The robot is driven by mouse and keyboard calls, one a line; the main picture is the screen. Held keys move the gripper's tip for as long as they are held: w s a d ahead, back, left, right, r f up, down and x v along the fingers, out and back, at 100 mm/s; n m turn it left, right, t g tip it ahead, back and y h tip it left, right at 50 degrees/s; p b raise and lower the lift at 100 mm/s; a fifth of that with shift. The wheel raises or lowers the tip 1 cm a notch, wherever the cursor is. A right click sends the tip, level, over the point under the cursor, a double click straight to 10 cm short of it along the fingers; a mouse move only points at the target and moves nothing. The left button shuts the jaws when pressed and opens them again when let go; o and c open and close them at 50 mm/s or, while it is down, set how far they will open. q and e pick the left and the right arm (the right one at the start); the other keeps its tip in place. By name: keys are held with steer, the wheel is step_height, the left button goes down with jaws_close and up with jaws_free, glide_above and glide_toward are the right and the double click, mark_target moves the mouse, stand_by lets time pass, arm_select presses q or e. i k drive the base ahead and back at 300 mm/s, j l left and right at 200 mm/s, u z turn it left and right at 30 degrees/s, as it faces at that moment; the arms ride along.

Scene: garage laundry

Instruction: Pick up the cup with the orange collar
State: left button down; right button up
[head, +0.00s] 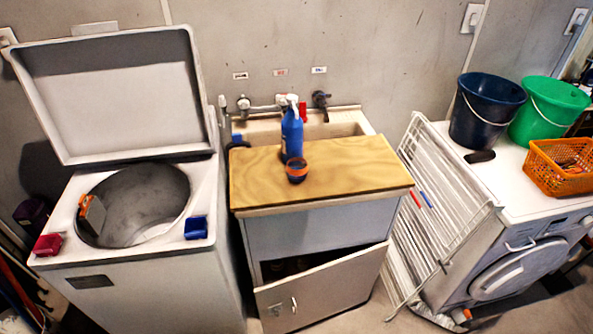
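A small dark cup with an orange collar (296,172) stands on the wooden board (345,170) that covers the front part of the sink cabinet. A blue spray bottle with a white trigger head (291,132) stands right behind it and is partly overlapped by the cup. Neither of my grippers shows in the head view.
An open top-loading washer (210,255) stands at left, with its lid raised. A white drying rack (440,205) leans at right near a front-loader carrying buckets (487,105) and an orange basket (560,180). The cabinet door (320,298) hangs open. The board's right side is clear.

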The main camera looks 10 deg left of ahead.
mark_target(297, 170)
steer(key=j+u, duration=0.35)
steer(key=i+j+u, duration=0.1)
steer(key=j+u, duration=0.3)
steer(key=i+j+u, duration=0.1)
steer(key=u, duration=0.25)
steer(key=z, duration=1.3)
